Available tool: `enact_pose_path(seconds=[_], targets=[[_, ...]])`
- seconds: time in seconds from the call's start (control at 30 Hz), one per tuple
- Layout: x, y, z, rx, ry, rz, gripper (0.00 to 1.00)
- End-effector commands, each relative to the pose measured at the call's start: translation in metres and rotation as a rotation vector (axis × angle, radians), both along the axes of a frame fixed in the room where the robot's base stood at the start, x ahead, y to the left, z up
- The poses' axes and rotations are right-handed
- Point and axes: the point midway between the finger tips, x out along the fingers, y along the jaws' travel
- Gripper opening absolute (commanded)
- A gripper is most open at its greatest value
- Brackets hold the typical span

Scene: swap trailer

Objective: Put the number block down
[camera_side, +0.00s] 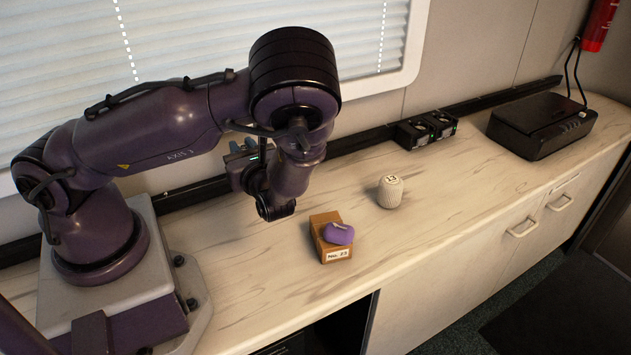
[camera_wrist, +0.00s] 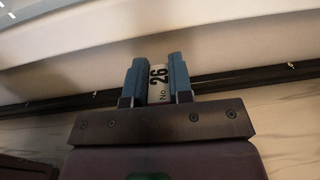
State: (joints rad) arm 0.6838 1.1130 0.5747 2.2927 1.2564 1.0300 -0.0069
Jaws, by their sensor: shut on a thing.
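My gripper (camera_wrist: 158,66) shows in the wrist view with two blue fingers shut on a pale number block (camera_wrist: 160,88). The block is marked "No 26" in black, and the print reads sideways. In the side view my gripper (camera_side: 243,158) is above the back of the counter (camera_side: 450,210), close to the wall rail and partly hidden behind my wrist. The block cannot be made out clearly there. The gripper seems to point toward the wall rather than straight down.
A brown box (camera_side: 331,254) labelled "No. 23" with a purple item (camera_side: 338,233) on it stands near the front edge. A ribbed cream piece marked 13 (camera_side: 391,193) stands right of it. A black two-bay unit (camera_side: 427,130) and black case (camera_side: 541,128) are at the back.

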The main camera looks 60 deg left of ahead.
Motion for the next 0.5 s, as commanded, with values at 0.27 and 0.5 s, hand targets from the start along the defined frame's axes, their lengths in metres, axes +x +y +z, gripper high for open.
enact_pose_path(seconds=[0.27,0.5], targets=[[0.066,-0.042,0.022,0.001,-0.007,0.000,0.00],[0.085,-0.037,0.012,0.001,-0.002,0.040,0.00]])
